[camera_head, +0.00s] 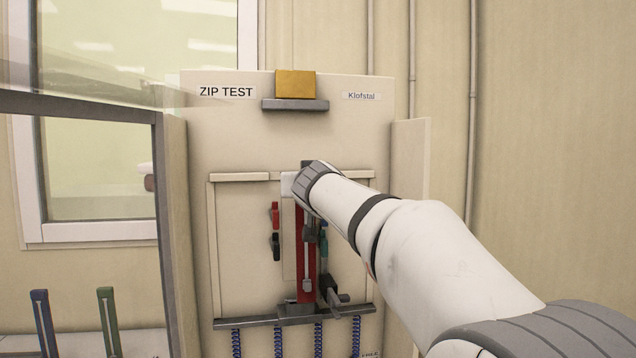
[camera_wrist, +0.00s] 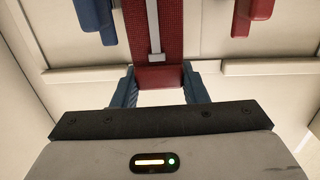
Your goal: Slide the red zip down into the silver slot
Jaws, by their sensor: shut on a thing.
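The red zip (camera_head: 305,262) hangs upright on the front of the test board, with a grey strip down its middle. Its thick dark red upper end shows in the wrist view (camera_wrist: 158,77), where the picture looks upside down. My gripper (camera_wrist: 158,82) is shut on that end, with a blue finger on each side. In the head view my wrist hides the fingers. A grey slot piece (camera_head: 296,310) sits on the dark rail at the zip's lower end. I cannot tell whether the zip's lower end is inside it.
A red pull (camera_head: 275,213) and a dark pull (camera_head: 275,246) hang left of the zip, a blue pull (camera_head: 323,243) right of it. A dark clamp-like part (camera_head: 335,294) juts out at lower right. A yellow block (camera_head: 295,84) sits on a shelf above.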

